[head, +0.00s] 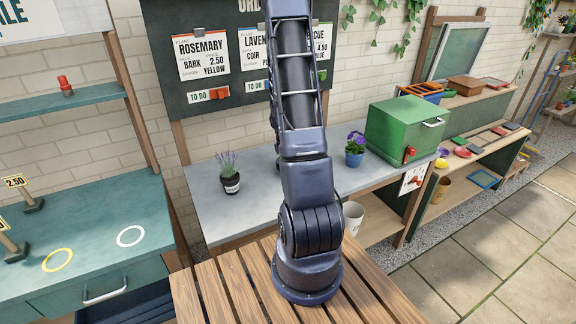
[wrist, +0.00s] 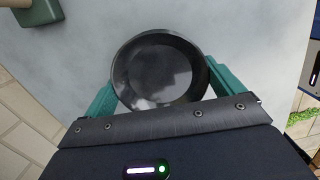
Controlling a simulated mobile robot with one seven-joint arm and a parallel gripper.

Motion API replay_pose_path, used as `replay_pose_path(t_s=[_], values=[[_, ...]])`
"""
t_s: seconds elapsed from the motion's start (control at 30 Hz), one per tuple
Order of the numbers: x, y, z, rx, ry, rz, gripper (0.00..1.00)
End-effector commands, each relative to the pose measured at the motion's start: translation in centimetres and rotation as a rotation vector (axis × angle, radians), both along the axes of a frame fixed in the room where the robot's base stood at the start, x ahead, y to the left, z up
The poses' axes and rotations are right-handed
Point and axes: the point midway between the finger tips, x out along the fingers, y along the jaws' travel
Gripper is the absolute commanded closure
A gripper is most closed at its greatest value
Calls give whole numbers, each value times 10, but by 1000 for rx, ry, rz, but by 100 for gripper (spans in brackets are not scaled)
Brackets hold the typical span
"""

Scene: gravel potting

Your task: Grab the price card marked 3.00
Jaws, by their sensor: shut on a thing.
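No card with a readable 3.00 is in view. My arm hides the gripper in the head view.
The grey bench (head: 210,200) holds a lavender pot (head: 229,180), a purple-flowered pot (head: 355,152) and a green box (head: 405,128). The teal table (head: 100,215) at left has a yellow ring (head: 58,260) and a white ring (head: 131,236). An order board (head: 170,70) stands behind.

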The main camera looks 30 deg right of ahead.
Motion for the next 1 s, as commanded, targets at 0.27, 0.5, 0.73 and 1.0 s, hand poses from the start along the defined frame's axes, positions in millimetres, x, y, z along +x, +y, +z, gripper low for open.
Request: replay_pose_path(t_s=[0.27, 0.5, 0.73, 1.0], values=[[0, -1, -15, -1, 0, -1, 48], [0, 0, -17, 0, 1, -1, 48], [-1, 0, -18, 0, 1, -1, 0], [0, 1, -7, 0, -1, -1, 0]])
